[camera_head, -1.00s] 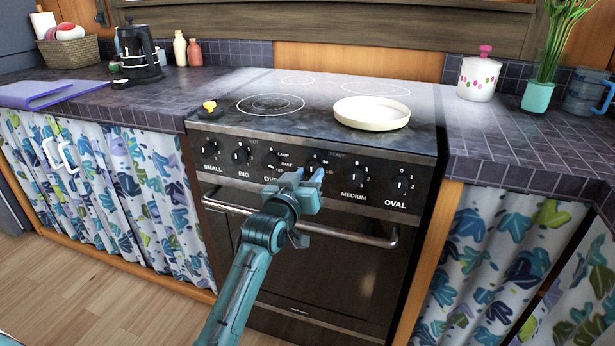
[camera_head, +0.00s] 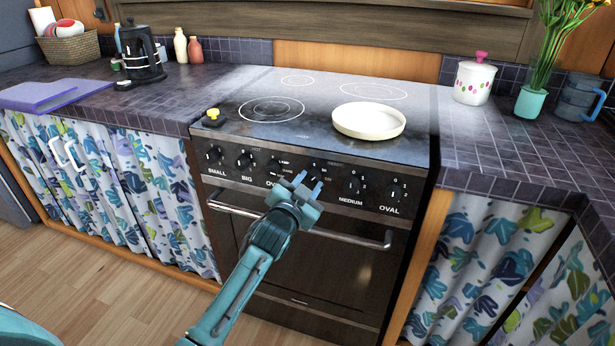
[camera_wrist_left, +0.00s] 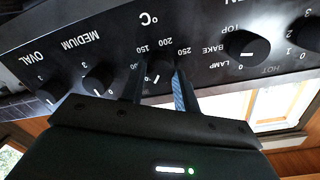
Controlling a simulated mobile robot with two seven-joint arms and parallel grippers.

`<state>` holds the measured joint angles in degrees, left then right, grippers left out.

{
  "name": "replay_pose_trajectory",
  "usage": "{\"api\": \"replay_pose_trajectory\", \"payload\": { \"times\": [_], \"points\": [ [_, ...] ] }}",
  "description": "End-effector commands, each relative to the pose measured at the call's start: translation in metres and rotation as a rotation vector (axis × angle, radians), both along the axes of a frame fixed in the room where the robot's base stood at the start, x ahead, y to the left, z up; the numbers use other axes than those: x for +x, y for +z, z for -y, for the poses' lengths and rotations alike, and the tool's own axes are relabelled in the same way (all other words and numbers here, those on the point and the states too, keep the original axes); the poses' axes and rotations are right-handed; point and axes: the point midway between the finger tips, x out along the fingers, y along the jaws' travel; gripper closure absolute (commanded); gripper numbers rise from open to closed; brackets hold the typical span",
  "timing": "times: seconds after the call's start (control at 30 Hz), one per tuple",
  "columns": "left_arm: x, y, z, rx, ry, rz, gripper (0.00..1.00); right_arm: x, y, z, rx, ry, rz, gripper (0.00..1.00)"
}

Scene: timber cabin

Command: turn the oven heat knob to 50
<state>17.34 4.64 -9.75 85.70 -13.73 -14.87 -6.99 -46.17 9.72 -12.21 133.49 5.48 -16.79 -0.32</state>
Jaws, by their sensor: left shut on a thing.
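The black oven heat knob (camera_wrist_left: 157,74) is on the oven's front panel under the °C mark, with 150, 200 and 250 printed around it in the upside-down left wrist view. A pale pointer line shows on it, but its exact reading is not clear. My left gripper (camera_head: 307,184) is at the panel, its two fingers on either side of the knob and shut on it; the fingers also show in the left wrist view (camera_wrist_left: 157,88). In the head view the gripper hides most of this knob. My right gripper is not in view.
The function knob (camera_wrist_left: 246,47) is beside the heat knob, with the MEDIUM knob (camera_wrist_left: 98,75) on its other side. The oven handle bar (camera_head: 345,238) runs below the panel. A white pan (camera_head: 369,121) sits on the cooktop. A yellow-topped object (camera_head: 213,114) stands at its left corner.

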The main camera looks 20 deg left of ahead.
Motion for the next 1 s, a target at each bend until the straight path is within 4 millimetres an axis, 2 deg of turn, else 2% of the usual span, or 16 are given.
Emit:
{"api": "replay_pose_trajectory", "payload": {
  "times": [0.17,0.4,0.9,0.93,1.0],
  "points": [
    [0.0001,0.0012,0.0005,0.102,-0.001,0.003,0.92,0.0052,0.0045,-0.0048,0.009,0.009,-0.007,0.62],
    [0.0002,0.0007,0.0006,0.176,-0.001,0.008,0.92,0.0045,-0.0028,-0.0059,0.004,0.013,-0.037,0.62],
    [0.0004,0.0004,0.0006,0.194,0.000,0.009,0.92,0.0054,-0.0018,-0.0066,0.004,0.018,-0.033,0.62],
    [0.0004,0.0004,0.0006,0.194,0.000,0.009,0.69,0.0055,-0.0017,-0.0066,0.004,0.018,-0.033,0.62],
    [0.0004,0.0004,0.0006,0.194,0.000,0.009,0.63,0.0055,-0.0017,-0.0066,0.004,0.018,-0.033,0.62]
  ]
}}
